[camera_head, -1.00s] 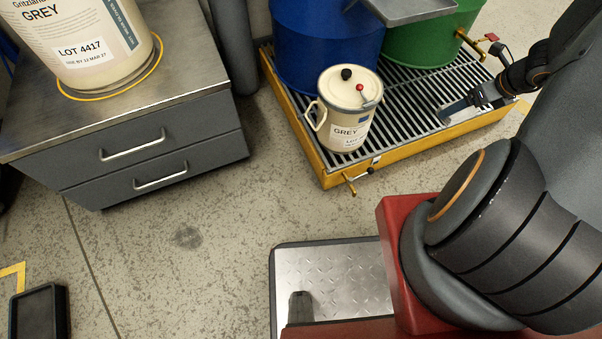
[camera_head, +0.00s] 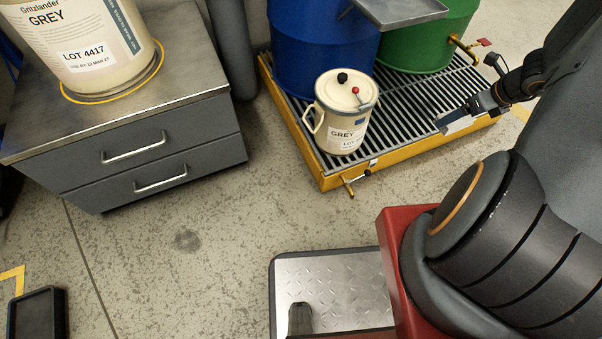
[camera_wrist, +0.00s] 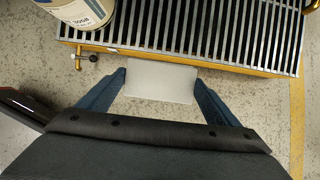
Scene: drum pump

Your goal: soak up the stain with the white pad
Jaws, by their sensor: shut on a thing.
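The white pad (camera_wrist: 160,81) sits between the two blue fingers of my gripper (camera_wrist: 161,84), which is shut on it by its sides. In the head view the pad (camera_head: 458,125) shows as a pale patch at the fingertips of my gripper (camera_head: 455,119), over the front right part of the grating. The stain (camera_head: 187,240) is a faint dark round smudge on the bare floor, in front of the drawer cabinet. My gripper is far to the right of it. The stain is not in the wrist view.
A yellow-edged spill pallet (camera_head: 408,159) bears a blue drum (camera_head: 320,50), a green drum (camera_head: 430,45) and a cream can (camera_head: 342,115). A valve (camera_head: 350,185) juts from its front. A grey cabinet (camera_head: 130,160) stands left. A black tray (camera_head: 37,314) lies lower left.

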